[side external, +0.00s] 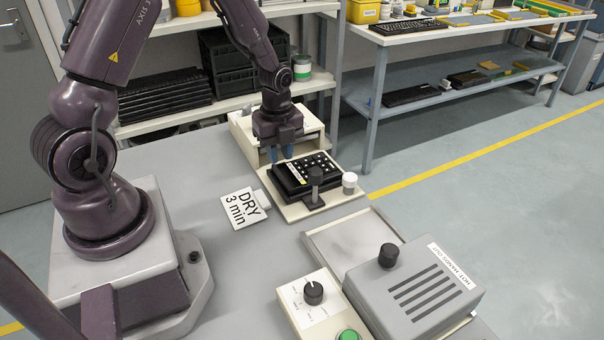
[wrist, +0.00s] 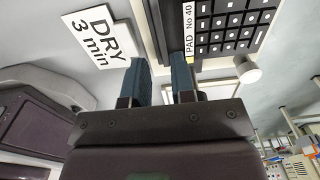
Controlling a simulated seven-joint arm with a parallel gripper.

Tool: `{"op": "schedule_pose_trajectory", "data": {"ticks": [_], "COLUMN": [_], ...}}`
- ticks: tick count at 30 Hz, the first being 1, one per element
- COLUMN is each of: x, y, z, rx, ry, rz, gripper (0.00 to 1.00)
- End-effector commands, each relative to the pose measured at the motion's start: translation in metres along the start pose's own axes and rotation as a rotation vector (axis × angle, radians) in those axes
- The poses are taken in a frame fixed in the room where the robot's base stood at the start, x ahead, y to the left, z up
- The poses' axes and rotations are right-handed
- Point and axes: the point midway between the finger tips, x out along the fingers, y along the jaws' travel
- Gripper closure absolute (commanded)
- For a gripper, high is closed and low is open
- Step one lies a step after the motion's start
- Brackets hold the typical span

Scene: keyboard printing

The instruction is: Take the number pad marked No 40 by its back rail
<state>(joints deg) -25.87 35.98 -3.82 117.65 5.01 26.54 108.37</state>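The number pad (side external: 300,177) is a black block with rows of black keys carrying white marks. It lies on a cream base plate. In the wrist view the pad (wrist: 236,28) shows its white label (wrist: 188,32), reading "PAD No 40". My gripper (side external: 280,156) points down at the pad's back edge, with two blue fingers. In the wrist view my gripper (wrist: 160,62) shows a clear gap between the fingers, and the pad's dark back edge lies at the fingertips. I cannot tell whether either finger touches the rail.
A grey-capped post (side external: 315,177) and a white knob (side external: 349,180) stand at the plate's front. A "DRY 3 min" sign (side external: 243,208) lies to the left.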

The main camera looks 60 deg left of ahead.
Motion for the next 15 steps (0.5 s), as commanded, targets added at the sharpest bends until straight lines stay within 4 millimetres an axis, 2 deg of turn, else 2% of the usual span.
{"op": "schedule_pose_trajectory", "data": {"ticks": [7,15], "x": [0.020,0.058], "y": [0.000,-0.001], "z": [-0.001,-0.002], "rx": [0.001,-0.001], "ry": [0.001,0.000], "rz": [0.002,0.002], "gripper": [0.77,0.77]}}
